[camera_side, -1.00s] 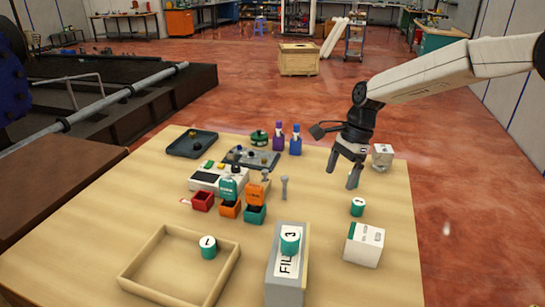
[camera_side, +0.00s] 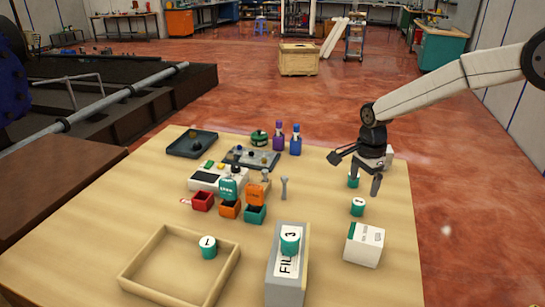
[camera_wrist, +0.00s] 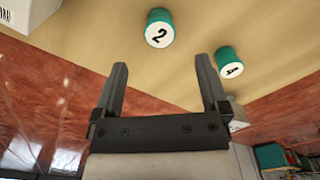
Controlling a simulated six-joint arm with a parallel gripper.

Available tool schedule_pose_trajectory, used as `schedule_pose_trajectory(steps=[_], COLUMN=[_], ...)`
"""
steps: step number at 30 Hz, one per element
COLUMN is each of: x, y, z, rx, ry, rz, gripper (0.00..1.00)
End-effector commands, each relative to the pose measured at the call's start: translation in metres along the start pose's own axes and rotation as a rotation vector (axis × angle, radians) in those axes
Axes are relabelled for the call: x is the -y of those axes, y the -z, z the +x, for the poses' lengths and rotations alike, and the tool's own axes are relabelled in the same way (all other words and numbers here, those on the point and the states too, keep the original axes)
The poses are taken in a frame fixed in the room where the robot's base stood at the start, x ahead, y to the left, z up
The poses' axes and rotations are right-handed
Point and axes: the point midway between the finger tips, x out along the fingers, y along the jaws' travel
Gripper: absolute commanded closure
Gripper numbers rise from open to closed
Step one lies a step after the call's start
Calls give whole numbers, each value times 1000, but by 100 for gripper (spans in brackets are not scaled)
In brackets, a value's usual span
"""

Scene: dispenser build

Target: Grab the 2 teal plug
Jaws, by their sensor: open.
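The teal plug marked 2 (camera_wrist: 159,30) stands on the table, beyond my gripper's fingertips in the wrist view. In the side view it appears to be the teal plug (camera_side: 357,208) nearer the white box. My gripper (camera_wrist: 165,80) is open and empty; in the side view my gripper (camera_side: 366,180) hangs above and behind that plug. A second teal plug (camera_wrist: 230,62) with an unclear mark stands to the right in the wrist view. In the side view this plug (camera_side: 353,182) is close to my fingers and partly hidden.
A white box (camera_side: 365,245) stands in front. A plug marked 1 (camera_side: 208,247) sits in a wooden tray (camera_side: 148,250); one marked 3 (camera_side: 290,240) is on a grey holder (camera_side: 287,295). Small bins (camera_side: 230,209) and bottles (camera_side: 279,138) stand left of my gripper.

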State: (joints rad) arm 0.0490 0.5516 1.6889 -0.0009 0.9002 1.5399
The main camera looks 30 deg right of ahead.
Motion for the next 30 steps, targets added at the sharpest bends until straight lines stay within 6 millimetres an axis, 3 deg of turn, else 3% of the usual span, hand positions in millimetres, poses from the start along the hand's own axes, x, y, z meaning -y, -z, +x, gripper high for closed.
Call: schedule_pose_trajectory(steps=[9,20,30], x=[0,0,0], y=[0,-1,-2], z=[22,31,67], rx=[1,1,1], ry=[-3,-2,-5], rz=[0,0,1], gripper=[6,6,6])
